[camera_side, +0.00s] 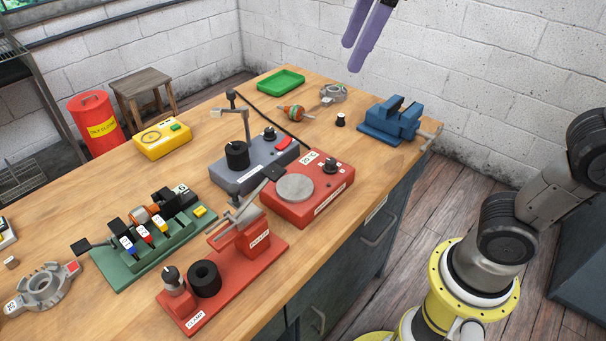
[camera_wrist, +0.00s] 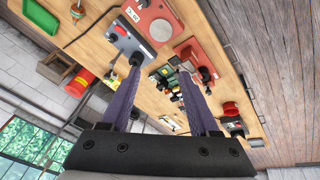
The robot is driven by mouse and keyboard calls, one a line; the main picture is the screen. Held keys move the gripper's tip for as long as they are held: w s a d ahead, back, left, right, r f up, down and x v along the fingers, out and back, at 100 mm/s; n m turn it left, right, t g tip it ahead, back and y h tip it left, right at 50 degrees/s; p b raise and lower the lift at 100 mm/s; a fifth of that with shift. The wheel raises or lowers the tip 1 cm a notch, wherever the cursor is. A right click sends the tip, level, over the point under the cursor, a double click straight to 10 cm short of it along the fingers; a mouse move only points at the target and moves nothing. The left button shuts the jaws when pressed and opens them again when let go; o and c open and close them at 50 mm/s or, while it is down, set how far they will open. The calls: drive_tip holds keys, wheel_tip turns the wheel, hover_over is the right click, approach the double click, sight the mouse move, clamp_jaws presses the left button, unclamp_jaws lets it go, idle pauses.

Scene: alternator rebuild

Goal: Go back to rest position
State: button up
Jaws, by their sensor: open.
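My gripper (camera_side: 369,32) shows at the top of the side view as two purple fingers pointing down, high above the back of the bench. The fingers are apart with nothing between them. In the wrist view, my gripper (camera_wrist: 166,80) also shows its two purple fingers spread and empty, with the bench seen below and beyond them. The gripper touches nothing. Most of the hand above the fingers is outside the side view.
The wooden bench (camera_side: 75,210) holds a red hotplate (camera_side: 325,192), a grey stand unit (camera_side: 228,176), a red clamp fixture (camera_side: 257,267), a green rack (camera_side: 130,262), a blue vise (camera_side: 393,120), a green tray (camera_side: 281,81) and a yellow meter (camera_side: 162,139). A stool (camera_side: 143,80) and red bin (camera_side: 95,125) stand behind.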

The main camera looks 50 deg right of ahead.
drive_tip(key=s+d+f+m+t, duration=0.1)
drive_tip(key=s+d+f+m, duration=0.2)
drive_tip(key=f, duration=0.5)
drive_tip(key=s+d+f+m, duration=0.3)
drive_tip(key=s+f+m, duration=0.3)
drive_tip(key=s+f, duration=0.2)
drive_tip(key=shift+s+d+f+t+h, duration=0.25)
drive_tip(key=shift+d+f+t+h, duration=0.05)
drive_tip(key=shift+f+t+h, duration=0.15)
